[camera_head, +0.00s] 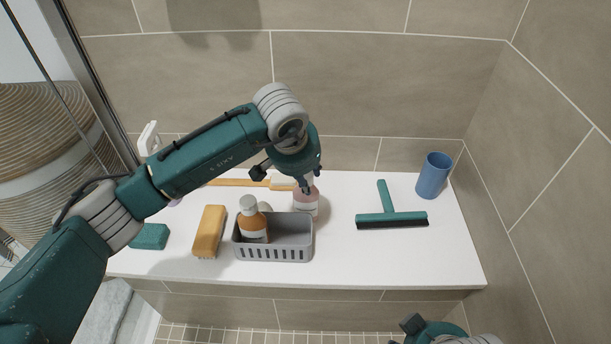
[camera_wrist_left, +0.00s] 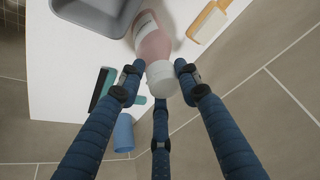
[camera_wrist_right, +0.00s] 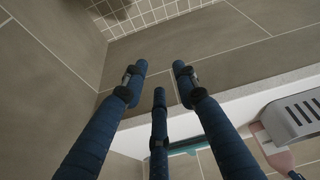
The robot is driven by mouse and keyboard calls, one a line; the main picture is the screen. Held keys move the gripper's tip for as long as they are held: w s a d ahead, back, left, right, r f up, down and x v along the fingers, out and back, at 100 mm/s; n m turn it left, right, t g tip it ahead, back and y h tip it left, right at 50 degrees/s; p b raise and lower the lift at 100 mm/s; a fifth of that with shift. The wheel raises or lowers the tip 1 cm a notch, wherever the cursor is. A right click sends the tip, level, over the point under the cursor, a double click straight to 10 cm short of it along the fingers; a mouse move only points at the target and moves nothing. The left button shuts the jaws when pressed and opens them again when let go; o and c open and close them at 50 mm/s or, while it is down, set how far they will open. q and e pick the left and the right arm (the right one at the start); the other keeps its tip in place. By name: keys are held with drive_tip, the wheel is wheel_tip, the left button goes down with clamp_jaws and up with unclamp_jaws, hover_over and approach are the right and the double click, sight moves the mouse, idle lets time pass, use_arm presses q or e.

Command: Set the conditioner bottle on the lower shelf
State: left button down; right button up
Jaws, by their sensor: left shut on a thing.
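A pink bottle with a white cap (camera_head: 306,203) stands on the white ledge, just behind the right end of a grey basket. Its label is too small to read, so I take it as the conditioner bottle. My left gripper (camera_head: 306,186) is over it from above, shut on its cap end. The left wrist view shows the white cap (camera_wrist_left: 161,80) between the fingers, with the pink body beyond. My right gripper (camera_wrist_right: 158,75) is open and empty in front of the ledge. Only part of it shows at the bottom of the head view. I cannot make out a separate lower shelf.
The grey basket (camera_head: 274,254) holds an amber bottle (camera_head: 252,224). A yellow brush (camera_head: 209,232), a green sponge (camera_head: 150,236) and a long wooden brush (camera_head: 235,183) lie to the left. A squeegee (camera_head: 391,215) and blue cup (camera_head: 433,176) are right. The ledge's front right is clear.

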use_arm(q)
drive_tip(key=c, duration=1.2)
unclamp_jaws()
